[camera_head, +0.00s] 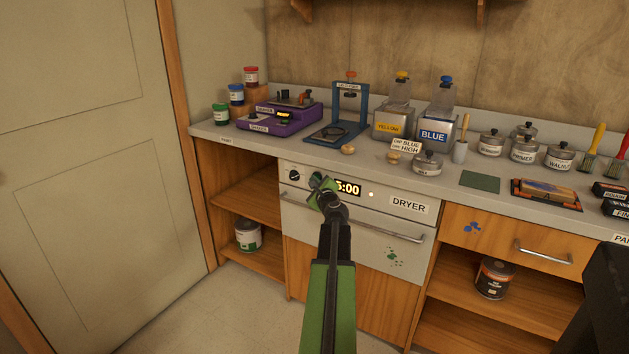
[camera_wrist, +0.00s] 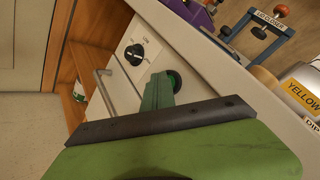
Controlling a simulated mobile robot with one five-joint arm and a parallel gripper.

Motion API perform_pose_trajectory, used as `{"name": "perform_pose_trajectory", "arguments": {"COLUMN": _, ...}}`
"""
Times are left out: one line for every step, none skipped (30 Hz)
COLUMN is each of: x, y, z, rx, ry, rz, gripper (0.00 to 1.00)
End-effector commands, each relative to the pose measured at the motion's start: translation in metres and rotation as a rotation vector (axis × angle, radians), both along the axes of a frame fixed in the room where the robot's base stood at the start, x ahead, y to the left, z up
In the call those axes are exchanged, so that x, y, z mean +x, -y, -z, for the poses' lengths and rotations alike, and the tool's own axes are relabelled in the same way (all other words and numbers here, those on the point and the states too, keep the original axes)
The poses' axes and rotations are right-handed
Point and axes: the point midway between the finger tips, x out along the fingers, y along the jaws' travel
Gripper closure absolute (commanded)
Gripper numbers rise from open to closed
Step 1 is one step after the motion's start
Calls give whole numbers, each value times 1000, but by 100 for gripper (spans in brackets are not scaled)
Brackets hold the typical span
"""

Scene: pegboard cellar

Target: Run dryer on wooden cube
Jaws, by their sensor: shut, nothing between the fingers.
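The dryer (camera_head: 408,205) is built in under the counter, its door shut, with a bar handle (camera_head: 390,233) across it. Its lit display (camera_head: 350,189) ends in 5:00, its left edge hidden by my gripper. A black dial (camera_head: 294,175) is left of the display; it also shows in the wrist view (camera_wrist: 134,54). My gripper (camera_head: 319,183) is shut and empty at the panel, between dial and display. In the wrist view its green tip (camera_wrist: 158,92) is beside a dark round button (camera_wrist: 174,81); I cannot tell if they touch. I cannot make out a wooden cube; the dryer's inside is hidden.
On the counter stand a purple machine (camera_head: 279,117), a blue press (camera_head: 349,108), yellow (camera_head: 394,122) and blue (camera_head: 437,131) dispensers and several lidded pots. Two small wooden pieces (camera_head: 347,149) (camera_head: 393,158) lie near the front edge. Open shelves flank the dryer; floor at left is clear.

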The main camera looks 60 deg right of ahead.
Motion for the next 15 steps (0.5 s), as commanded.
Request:
{"name": "perform_pose_trajectory", "arguments": {"x": 0, "y": 1, "z": 0, "rx": 0, "ry": 0, "rz": 0, "gripper": 100}}
{"name": "perform_pose_trajectory", "arguments": {"x": 0, "y": 2, "z": 0, "rx": -1, "ry": 1, "rz": 1, "gripper": 100}}
{"name": "perform_pose_trajectory", "arguments": {"x": 0, "y": 1, "z": 0, "rx": 0, "ry": 0, "rz": 0, "gripper": 100}}
{"name": "perform_pose_trajectory", "arguments": {"x": 0, "y": 1, "z": 0, "rx": 0, "ry": 0, "rz": 0, "gripper": 100}}
{"name": "perform_pose_trajectory", "arguments": {"x": 0, "y": 1, "z": 0, "rx": 0, "ry": 0, "rz": 0, "gripper": 100}}
{"name": "perform_pose_trajectory", "arguments": {"x": 0, "y": 1, "z": 0, "rx": -1, "ry": 1, "rz": 1, "gripper": 100}}
{"name": "perform_pose_trajectory", "arguments": {"x": 0, "y": 1, "z": 0, "rx": -1, "ry": 1, "rz": 1, "gripper": 100}}
{"name": "perform_pose_trajectory", "arguments": {"x": 0, "y": 1, "z": 0, "rx": -1, "ry": 1, "rz": 1, "gripper": 100}}
{"name": "perform_pose_trajectory", "arguments": {"x": 0, "y": 1, "z": 0, "rx": -1, "ry": 1, "rz": 1, "gripper": 100}}
{"name": "perform_pose_trajectory", "arguments": {"x": 0, "y": 1, "z": 0, "rx": -1, "ry": 1, "rz": 1, "gripper": 100}}
{"name": "perform_pose_trajectory", "arguments": {"x": 0, "y": 1, "z": 0, "rx": -1, "ry": 1, "rz": 1, "gripper": 100}}
{"name": "perform_pose_trajectory", "arguments": {"x": 0, "y": 0, "z": 0, "rx": -1, "ry": 1, "rz": 1, "gripper": 100}}
{"name": "perform_pose_trajectory", "arguments": {"x": 0, "y": -1, "z": 0, "rx": -1, "ry": 1, "rz": 1, "gripper": 100}}
{"name": "perform_pose_trajectory", "arguments": {"x": 0, "y": -3, "z": 0, "rx": -1, "ry": 1, "rz": 1, "gripper": 100}}
{"name": "perform_pose_trajectory", "arguments": {"x": 0, "y": -5, "z": 0, "rx": -1, "ry": 1, "rz": 1, "gripper": 100}}
